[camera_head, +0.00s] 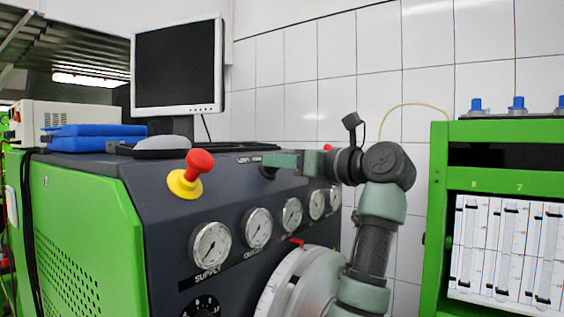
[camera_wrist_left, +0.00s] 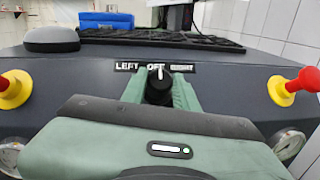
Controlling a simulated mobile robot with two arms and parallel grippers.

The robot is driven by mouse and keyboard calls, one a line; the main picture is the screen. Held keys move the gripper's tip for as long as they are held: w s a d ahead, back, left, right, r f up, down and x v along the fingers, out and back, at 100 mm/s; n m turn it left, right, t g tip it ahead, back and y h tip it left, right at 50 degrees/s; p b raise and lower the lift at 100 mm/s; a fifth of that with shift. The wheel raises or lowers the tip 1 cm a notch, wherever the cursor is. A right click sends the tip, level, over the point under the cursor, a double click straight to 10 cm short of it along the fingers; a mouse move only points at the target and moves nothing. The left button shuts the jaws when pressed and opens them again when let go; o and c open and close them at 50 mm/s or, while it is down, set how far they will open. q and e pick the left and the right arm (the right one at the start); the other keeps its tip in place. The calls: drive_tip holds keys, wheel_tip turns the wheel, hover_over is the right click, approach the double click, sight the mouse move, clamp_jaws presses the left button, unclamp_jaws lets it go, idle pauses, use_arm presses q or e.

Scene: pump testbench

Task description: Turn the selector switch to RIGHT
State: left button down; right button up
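The selector switch is a black knob with a white pointer (camera_wrist_left: 160,87), seen in the left wrist view on the dark console top. Its pointer is straight up at OFF, between the LEFT and RIGHT labels. In the head view the knob (camera_head: 268,172) shows only partly below the finger. My left gripper (camera_wrist_left: 160,92) has its green fingers on either side of the knob, very close to it; whether they touch it I cannot tell. The left gripper (camera_head: 272,162) also shows at the console's upper edge in the head view. My right gripper is not in view.
Gauges (camera_head: 210,243) line the console front. A keyboard (camera_wrist_left: 155,38), a mouse (camera_wrist_left: 52,37) and a monitor (camera_head: 178,65) are behind.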

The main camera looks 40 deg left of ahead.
use_arm(q)
drive_tip(key=shift+f+m+t, duration=0.1)
drive_tip(key=shift+m+t, duration=0.2)
drive_tip(key=shift+m, duration=0.2)
drive_tip(key=shift+m+t+b, duration=0.3)
drive_tip(key=shift+b, duration=0.1)
drive_tip(key=m+t+h+b, duration=0.1)
drive_tip(key=m+t, duration=0.1)
drive_tip(key=m, duration=0.1)
drive_tip(key=shift+s, duration=0.15)
drive_tip(key=m+t+h, duration=0.1)
drive_tip(key=m+t, duration=0.1)
drive_tip(key=m, duration=0.2)
drive_tip(key=shift+s+t+h+b, duration=0.1)
drive_tip(key=shift+t+h+b, duration=0.25)
drive_tip(key=shift+t+h, duration=0.05)
drive_tip(key=shift+s+a+r+m+t+h, duration=0.15)
drive_tip(key=shift+m+t+h, duration=0.25)
drive_tip(key=shift+m, duration=0.35)
drive_tip(key=shift+w+d+r+m+t+h, duration=0.1)
drive_tip(key=shift+m+t+h, duration=0.3)
drive_tip(key=shift+m, duration=0.35)
drive_tip(key=c, duration=1.1)
unclamp_jaws()
